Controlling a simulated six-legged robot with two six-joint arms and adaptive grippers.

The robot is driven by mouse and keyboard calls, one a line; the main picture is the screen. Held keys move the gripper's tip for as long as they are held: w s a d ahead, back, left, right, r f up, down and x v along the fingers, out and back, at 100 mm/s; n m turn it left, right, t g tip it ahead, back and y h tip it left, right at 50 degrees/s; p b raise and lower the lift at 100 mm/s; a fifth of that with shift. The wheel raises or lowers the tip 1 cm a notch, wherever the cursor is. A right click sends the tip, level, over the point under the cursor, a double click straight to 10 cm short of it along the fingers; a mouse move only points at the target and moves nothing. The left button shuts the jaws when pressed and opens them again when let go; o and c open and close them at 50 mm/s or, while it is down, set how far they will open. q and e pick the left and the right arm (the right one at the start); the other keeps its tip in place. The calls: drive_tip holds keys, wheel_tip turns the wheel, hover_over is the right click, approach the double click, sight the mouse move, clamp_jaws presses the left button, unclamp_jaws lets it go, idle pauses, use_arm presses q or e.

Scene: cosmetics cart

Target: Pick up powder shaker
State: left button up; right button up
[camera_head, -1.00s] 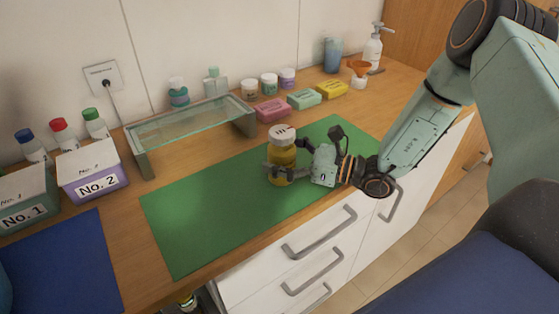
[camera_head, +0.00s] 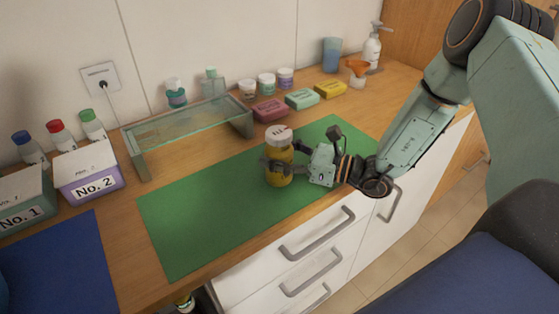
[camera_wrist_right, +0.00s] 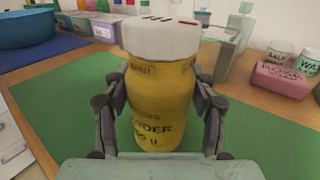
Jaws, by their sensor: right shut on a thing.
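The powder shaker (camera_head: 279,170) is a yellow bottle with a white cap. It stands upright over the green mat (camera_head: 200,215) in the head view. In the right wrist view the shaker (camera_wrist_right: 158,95) fills the middle, with "POWDER" lettering on its front. My right gripper (camera_head: 279,166) reaches it from the right and is shut on its body. In the right wrist view the fingers (camera_wrist_right: 160,110) press on both sides of it. I cannot tell whether its base touches the mat. My left gripper is not in view.
A glass shelf (camera_head: 185,125) stands behind the mat. Pink soap (camera_head: 269,110), green soap (camera_head: 302,99) and yellow soap (camera_head: 330,89) lie behind the shaker. Boxes No. 1 (camera_head: 22,198) and No. 2 (camera_head: 88,175) and a blue mat (camera_head: 60,262) are at left. The green mat's left part is clear.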

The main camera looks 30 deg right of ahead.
sight(278, 132)
drive_tip(key=shift+a+f, duration=0.15)
drive_tip(key=shift+c, duration=0.6)
drive_tip(key=shift+r, duration=0.3)
wheel_tip(278, 132, up, 9)
drive_tip(key=shift+f+p, duration=0.1)
drive_tip(key=shift+p, duration=1.05)
drive_tip(key=shift+r, duration=0.35)
drive_tip(key=shift+d, duration=0.2)
